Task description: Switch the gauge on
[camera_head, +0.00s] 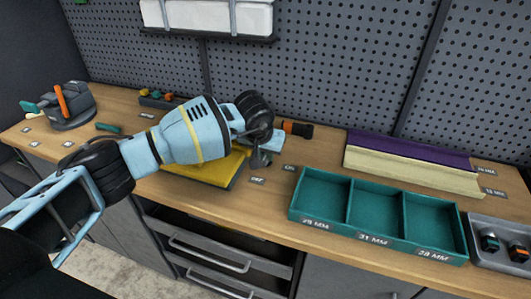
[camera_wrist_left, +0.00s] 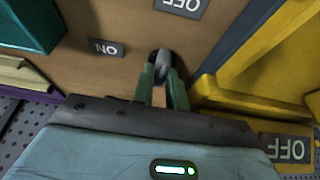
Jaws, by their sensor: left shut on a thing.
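My left gripper (camera_head: 259,158) reaches down to the bench from the left in the head view. In the left wrist view its two green fingers (camera_wrist_left: 161,90) are closed around a small grey switch lever (camera_wrist_left: 163,64). An ON label (camera_wrist_left: 106,47) lies to the left of the lever and an OFF label (camera_wrist_left: 181,7) lies above it. In the head view the ON label (camera_head: 289,168) is right of the gripper and the OFF label (camera_head: 257,181) is just in front. The lever's base is mostly hidden, and its exact tilt cannot be told. My right gripper is not in view.
A yellow box-like object (camera_head: 203,172) lies beside the gripper on the left. A teal three-compartment tray (camera_head: 297,205) stands to the right, with a grey tray (camera_head: 478,258) beyond it. Purple and cream strips (camera_head: 410,150) lie behind. A pegboard wall (camera_head: 340,60) bounds the back.

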